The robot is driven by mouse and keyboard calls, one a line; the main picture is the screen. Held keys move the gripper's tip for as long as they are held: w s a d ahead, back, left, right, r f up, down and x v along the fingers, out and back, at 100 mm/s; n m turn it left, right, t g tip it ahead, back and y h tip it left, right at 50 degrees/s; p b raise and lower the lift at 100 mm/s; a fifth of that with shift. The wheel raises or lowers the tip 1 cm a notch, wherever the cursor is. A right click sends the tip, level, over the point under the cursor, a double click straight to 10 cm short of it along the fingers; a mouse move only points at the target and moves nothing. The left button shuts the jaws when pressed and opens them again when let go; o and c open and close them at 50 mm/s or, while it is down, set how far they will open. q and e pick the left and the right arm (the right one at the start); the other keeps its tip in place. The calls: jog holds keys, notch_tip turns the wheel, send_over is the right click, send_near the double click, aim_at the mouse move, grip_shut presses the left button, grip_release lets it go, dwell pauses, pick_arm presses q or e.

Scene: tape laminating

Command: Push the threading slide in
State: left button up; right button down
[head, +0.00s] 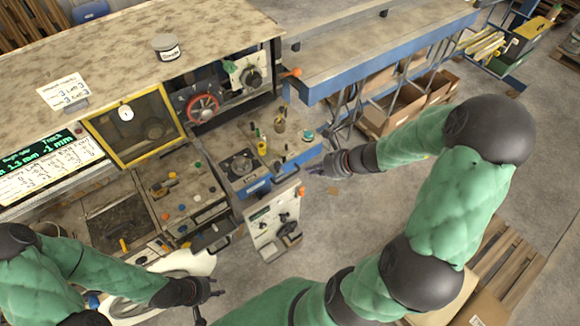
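A blue-edged platform (257,186), likely the threading slide, stands out from the front of the laminating machine. No label confirms which part is the slide. My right gripper (314,170) is just right of the platform's right end, pointing left; contact and finger opening cannot be made out. My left gripper (216,288) is at the bottom, below and left of the platform and apart from it. Its fingers are dark and small, and their opening is unclear.
A pale panel with knobs (270,225) stands below the platform. A control deck with coloured buttons (180,195) is to its left. A red handwheel (203,108) sits behind. A blue-framed conveyor (370,55) and cartons (400,105) are at upper right. Floor beside the panel is clear.

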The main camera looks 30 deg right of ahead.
pick_arm(q)
jog(key=shift+f, duration=0.15)
pick_arm(e)
jog(key=w+a+f, duration=0.4)
jog(key=w, duration=0.3)
jog(key=shift+a+f, duration=0.2)
jog(key=shift+f, duration=0.1)
